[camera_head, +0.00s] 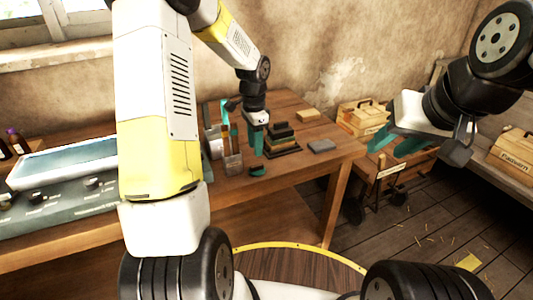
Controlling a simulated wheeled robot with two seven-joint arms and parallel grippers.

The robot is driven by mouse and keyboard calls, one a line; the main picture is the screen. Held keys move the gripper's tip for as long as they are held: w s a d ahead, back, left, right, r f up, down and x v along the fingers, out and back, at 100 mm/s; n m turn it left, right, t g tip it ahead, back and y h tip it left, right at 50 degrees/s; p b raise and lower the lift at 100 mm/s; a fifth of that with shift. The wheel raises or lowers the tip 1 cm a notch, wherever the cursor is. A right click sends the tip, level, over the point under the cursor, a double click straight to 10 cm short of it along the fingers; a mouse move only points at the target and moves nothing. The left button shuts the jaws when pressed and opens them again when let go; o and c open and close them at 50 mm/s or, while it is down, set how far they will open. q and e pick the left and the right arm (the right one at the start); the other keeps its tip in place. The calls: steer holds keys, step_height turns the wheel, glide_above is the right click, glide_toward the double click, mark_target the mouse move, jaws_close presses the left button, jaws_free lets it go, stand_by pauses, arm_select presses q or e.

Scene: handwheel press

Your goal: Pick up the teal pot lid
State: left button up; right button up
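I cannot clearly make out a teal pot lid. A small dark teal piece (258,171) shows near the table's front edge, just below my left gripper; I cannot tell if it is part of a lid. My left gripper (257,150) points down over the table, beside a wooden holder. Its teal finger shows, but its opening is unclear. My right gripper (399,143) is in the air at the right, beyond the table's end. Its two teal fingers are apart with nothing between them.
The wooden table (310,165) carries a stack of dark stepped blocks (282,138), a grey block (322,146), a tan block (308,115) and a wooden holder (233,163). A teal-grey console (70,205) stands left. Wooden boxes (362,117) stand beyond the table.

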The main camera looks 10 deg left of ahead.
mark_target(257, 165)
arm_select(q)
steer(key=shift+w+f, duration=0.25)
steer(key=shift+f, duration=0.05)
step_height(257, 165, down, 7)
steer(key=shift+f, duration=0.2)
jaws_close()
